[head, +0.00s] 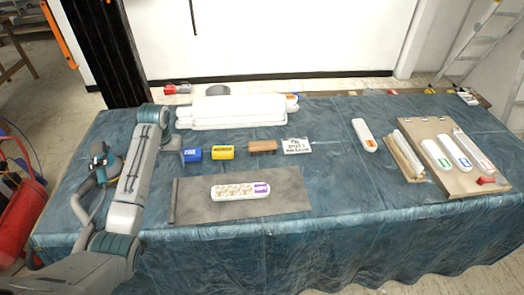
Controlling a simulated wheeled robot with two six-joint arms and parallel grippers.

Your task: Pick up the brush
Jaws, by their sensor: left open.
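A small brown wooden-backed block, which looks like the brush (263,146), lies on the blue-green cloth of the table (330,170), between a yellow block and a small white sign. Its bristles are too small to make out. My left arm rises from the lower left and bends down over the table's left part. My left gripper (179,153) is at its end, small and partly hidden by the arm, just left of a blue block and well left of the brush. It is open and holds nothing that I can see. My right gripper is not in view.
The blue block (192,155), yellow block (222,153) and sign (297,146) form a row with the brush. A white relief panel (240,191) lies on a grey mat (195,207) in front. White pieces are stacked behind. A board (455,183) with panels stands right.

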